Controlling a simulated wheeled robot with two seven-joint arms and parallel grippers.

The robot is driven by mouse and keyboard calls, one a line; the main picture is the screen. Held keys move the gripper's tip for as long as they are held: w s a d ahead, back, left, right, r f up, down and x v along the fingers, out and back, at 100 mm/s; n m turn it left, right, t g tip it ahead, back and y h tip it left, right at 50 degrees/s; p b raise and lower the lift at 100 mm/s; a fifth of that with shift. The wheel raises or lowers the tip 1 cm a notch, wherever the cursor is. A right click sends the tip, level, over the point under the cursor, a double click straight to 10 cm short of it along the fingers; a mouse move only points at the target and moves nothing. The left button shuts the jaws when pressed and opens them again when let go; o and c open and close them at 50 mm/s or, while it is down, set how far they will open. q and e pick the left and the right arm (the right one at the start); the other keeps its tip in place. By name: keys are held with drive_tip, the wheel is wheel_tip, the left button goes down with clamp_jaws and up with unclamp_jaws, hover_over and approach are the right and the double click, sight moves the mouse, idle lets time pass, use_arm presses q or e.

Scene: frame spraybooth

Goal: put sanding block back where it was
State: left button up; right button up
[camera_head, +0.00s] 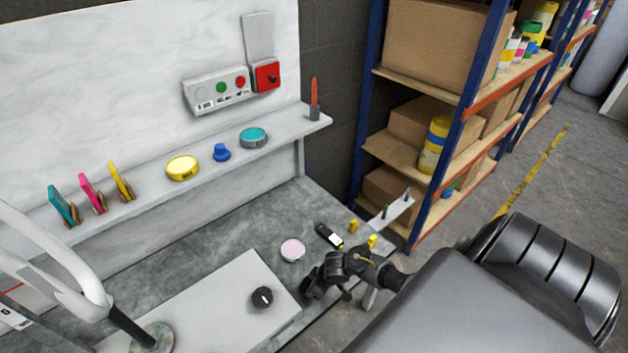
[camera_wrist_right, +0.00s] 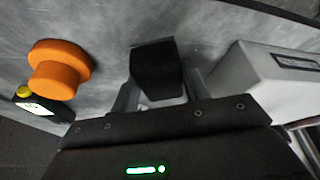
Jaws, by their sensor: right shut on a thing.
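In the right wrist view a dark block (camera_wrist_right: 157,68), which I take to be the sanding block, sits between the fingers of my right gripper (camera_wrist_right: 158,98). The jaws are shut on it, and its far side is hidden. In the head view my right gripper (camera_head: 314,284) is at the front right of the grey bench (camera_head: 225,232), beside the white board. A dark shape at its fingertips is too small to make out as the block. I cannot tell whether the block touches the bench. My left gripper is not in view.
The wrist view shows an orange knobbed piece (camera_wrist_right: 58,68) and a pale box (camera_wrist_right: 245,85).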

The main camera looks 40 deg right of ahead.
drive_tip(key=o, duration=0.9)
drive_tip(key=p+v, duration=0.3)
drive_tip(key=v, duration=0.9)
drive_tip(key=shift+p, duration=0.3)
